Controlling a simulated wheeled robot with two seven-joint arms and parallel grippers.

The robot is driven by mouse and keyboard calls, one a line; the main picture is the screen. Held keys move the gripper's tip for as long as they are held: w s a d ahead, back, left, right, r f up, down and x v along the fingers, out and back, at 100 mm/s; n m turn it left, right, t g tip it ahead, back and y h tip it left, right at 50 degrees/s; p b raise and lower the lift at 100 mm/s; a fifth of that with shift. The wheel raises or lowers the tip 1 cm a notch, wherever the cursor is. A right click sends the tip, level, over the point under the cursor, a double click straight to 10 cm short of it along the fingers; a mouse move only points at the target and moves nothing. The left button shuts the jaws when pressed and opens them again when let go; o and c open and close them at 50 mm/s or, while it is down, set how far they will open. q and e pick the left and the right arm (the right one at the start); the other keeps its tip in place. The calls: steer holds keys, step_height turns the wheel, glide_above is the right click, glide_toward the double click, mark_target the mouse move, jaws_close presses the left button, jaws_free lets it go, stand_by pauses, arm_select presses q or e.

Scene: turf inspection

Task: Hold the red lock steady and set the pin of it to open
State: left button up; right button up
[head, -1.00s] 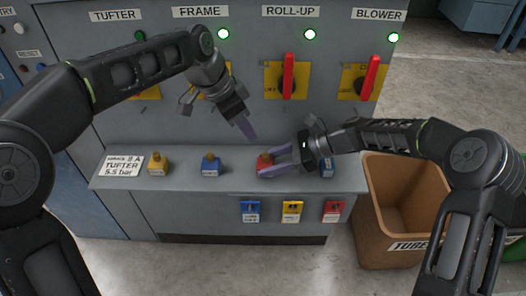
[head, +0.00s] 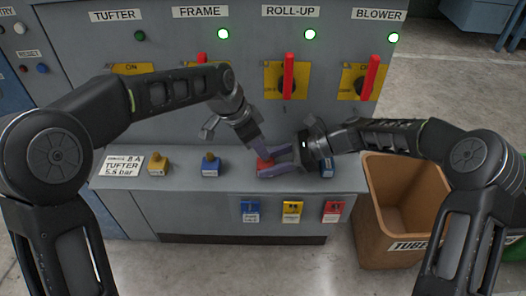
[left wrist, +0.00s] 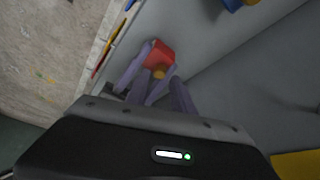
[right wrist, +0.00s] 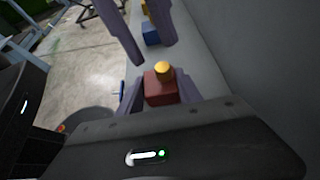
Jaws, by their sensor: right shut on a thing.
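The red lock (head: 265,163) sits on the grey ledge, with its brass pin on top in the right wrist view (right wrist: 162,69). My right gripper (head: 280,161) comes from the right and is shut on the lock's body, a purple finger on each side. My left gripper (head: 259,150) points down just above the lock. In the left wrist view its fingers (left wrist: 160,90) stand apart, with the brass pin (left wrist: 159,72) beyond and between them. I cannot tell whether they touch the pin. The fingers partly hide the lock in the head view.
A printed card (head: 124,165) lies at left. Red switch handles (head: 289,76) rise behind. A brown bin (head: 385,235) stands at right.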

arm_select(q)
steer(key=shift+x, duration=1.55)
steer(key=shift+c, duration=0.3)
jaws_close()
